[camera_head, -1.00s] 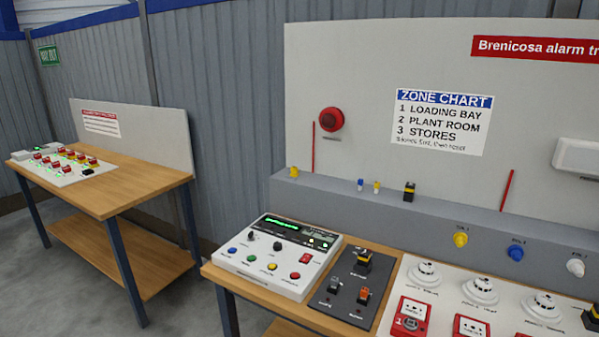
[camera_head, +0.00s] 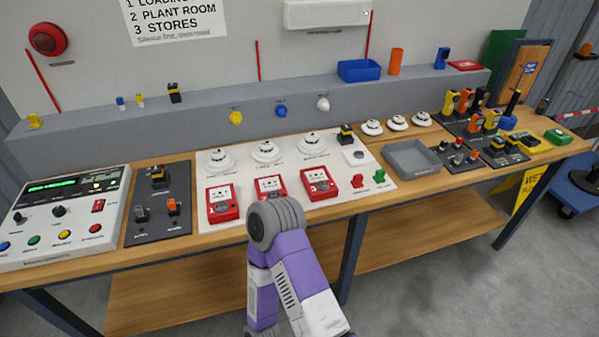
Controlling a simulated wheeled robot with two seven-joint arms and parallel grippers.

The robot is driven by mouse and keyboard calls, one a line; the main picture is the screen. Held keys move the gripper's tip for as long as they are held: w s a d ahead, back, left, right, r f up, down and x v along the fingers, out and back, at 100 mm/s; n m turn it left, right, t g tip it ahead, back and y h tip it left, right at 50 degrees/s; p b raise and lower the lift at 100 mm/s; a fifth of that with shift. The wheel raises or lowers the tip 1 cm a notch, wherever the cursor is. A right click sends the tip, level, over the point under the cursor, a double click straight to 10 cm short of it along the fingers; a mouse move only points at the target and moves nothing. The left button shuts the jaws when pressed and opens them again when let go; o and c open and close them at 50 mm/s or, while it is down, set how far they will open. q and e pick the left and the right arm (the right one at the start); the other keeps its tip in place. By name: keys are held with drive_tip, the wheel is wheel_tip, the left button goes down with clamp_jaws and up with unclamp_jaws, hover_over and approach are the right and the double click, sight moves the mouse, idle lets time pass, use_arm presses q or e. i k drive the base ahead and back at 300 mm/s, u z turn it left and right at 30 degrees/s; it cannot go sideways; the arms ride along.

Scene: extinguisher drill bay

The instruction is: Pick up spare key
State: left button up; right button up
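I cannot make out for certain which thing is the spare key. A small blue piece (camera_head: 121,103) and a small yellow piece (camera_head: 139,101) stand on the grey ledge (camera_head: 200,118). A purple and grey link of one of my arms rises at the bottom centre, in front of the bench. Neither gripper shows, and no fingertips are visible.
The wooden bench (camera_head: 410,182) carries a control box (camera_head: 75,225), a dark switch plate (camera_head: 150,225), red call points (camera_head: 270,190), and white detectors (camera_head: 267,152). A grey tray (camera_head: 411,160) and several coloured devices stand to the right. A blue bin (camera_head: 360,70) sits on the ledge.

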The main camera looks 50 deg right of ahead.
sight(32, 119)
drive_tip(key=k, duration=0.6)
drive_tip(key=u, duration=0.8)
drive_tip(key=i, duration=1.35)
drive_tip(key=u, duration=0.75)
drive_tip(key=i, duration=2)
drive_tip(key=z, duration=0.15)
